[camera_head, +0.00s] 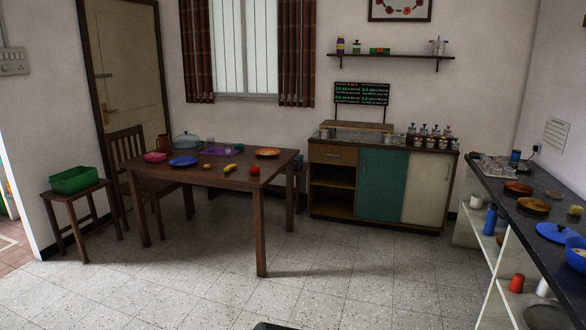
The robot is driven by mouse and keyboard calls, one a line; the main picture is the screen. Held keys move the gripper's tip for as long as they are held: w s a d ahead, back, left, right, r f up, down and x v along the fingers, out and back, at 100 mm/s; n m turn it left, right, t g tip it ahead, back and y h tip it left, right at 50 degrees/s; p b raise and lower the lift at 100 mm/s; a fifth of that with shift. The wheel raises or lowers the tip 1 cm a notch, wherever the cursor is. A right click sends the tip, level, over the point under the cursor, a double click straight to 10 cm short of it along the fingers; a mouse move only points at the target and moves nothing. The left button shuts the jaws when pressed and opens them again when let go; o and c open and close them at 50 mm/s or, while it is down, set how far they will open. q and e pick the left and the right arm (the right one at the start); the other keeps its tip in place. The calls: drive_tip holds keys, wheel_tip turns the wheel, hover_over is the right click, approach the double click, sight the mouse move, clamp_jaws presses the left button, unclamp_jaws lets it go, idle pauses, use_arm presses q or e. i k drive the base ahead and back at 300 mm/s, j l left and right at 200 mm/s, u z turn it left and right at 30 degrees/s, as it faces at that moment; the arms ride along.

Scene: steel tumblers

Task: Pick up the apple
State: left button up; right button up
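A small round red thing, which looks like the apple (254,170), sits on the wooden dining table (215,178) close to its front right corner. It is uncovered and nothing touches it. A yellow banana-like thing (230,168) lies to its left. A smaller brownish round thing (206,166) lies farther left, too small to name. Neither of my grippers is in view. The table stands well away from me across the floor.
The tiled floor (190,285) before the table is clear. A chair (135,165) stands at the table's left, and a stool (80,212) with a green crate (75,180) farther left. A dark counter (530,222) runs along the right. A cabinet (381,185) stands at the back.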

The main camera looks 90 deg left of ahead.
sight(255, 170)
drive_tip(key=u, duration=3.2)
